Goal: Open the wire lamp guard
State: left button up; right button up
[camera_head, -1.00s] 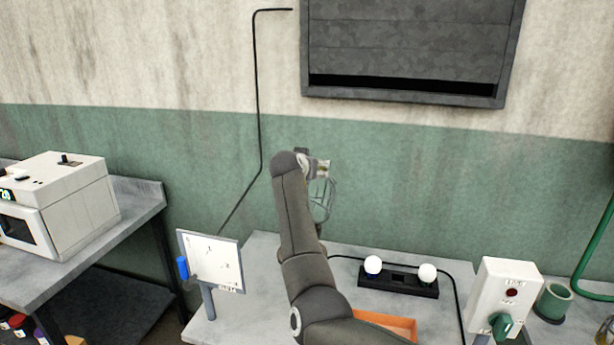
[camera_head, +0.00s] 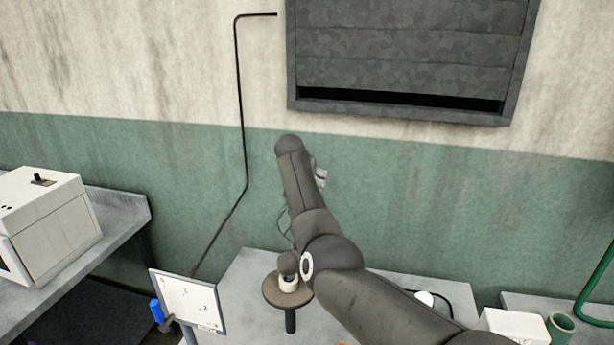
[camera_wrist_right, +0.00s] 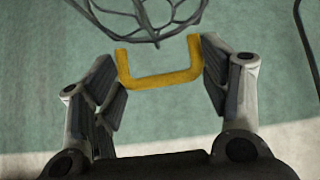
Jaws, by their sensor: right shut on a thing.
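The wire lamp guard (camera_wrist_right: 150,15) shows at the top of the right wrist view as a dark wire cage with a yellow handle (camera_wrist_right: 165,81). My right gripper (camera_wrist_right: 163,70) is shut on the yellow handle, which lies between its fingers. In the head view only thin wires of the guard (camera_head: 284,222) show left of my right arm; the arm hides the rest. A brown round plate (camera_head: 272,293) on a dark stem stands below, with a pale piece and a darker knob on it, apart from the visible wires. My left gripper is not in view.
A white bulb (camera_head: 425,298), a white box (camera_head: 513,325) and a green cup (camera_head: 560,325) are at the right. A white appliance (camera_head: 45,215) stands on the left table.

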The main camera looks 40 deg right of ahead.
jog(key=shift+d+r, duration=0.1)
jog(key=shift+r, duration=0.25)
jog(key=o, duration=1.2)
jog(key=shift+c, duration=0.2)
jog(key=shift+o, duration=0.3)
jog(key=shift+s, duration=0.2)
jog(key=shift+f, duration=0.1)
jog(key=v, duration=1.2)
